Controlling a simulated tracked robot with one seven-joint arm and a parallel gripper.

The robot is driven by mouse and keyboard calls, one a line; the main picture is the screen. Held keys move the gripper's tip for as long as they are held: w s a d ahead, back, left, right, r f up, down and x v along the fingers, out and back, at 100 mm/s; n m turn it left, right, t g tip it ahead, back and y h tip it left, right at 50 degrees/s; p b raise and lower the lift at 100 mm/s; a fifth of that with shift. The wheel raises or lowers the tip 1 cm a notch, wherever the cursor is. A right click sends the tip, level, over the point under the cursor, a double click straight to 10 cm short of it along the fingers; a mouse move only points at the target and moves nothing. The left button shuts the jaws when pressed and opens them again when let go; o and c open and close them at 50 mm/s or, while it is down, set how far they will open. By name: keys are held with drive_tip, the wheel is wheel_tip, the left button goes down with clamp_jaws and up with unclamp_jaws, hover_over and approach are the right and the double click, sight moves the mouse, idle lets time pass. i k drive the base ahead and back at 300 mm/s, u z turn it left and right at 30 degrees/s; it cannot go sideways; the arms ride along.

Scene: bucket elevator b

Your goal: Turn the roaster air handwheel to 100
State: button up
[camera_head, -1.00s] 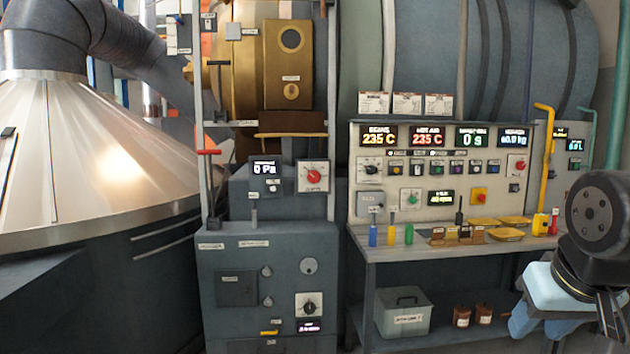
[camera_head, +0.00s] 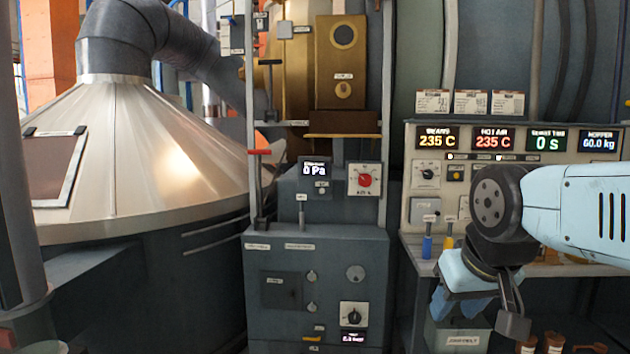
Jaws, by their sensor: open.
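A red round knob (camera_head: 365,180) sits on a white square dial plate on the grey cabinet. It looks like the air handwheel, but its label and scale are too small to read. Its pointer setting cannot be told. A lit display (camera_head: 315,169) to its left reads 0 Pa. My gripper (camera_head: 490,310) hangs at the lower right, in front of the bench, open and apart from the knob. It is to the right of the knob and lower in the picture. My arm partly hides the control panel.
A large metal cone (camera_head: 150,150) fills the left side. A red-topped lever (camera_head: 259,153) stands left of the display. A black knob (camera_head: 353,317) is lower on the cabinet. The bench (camera_head: 412,250) with bottles stands at the right. A brass box (camera_head: 341,62) is above.

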sight(365, 180)
drive_tip(key=u, duration=0.3)
drive_tip(key=i, duration=1.45)
drive_tip(key=z, duration=0.6)
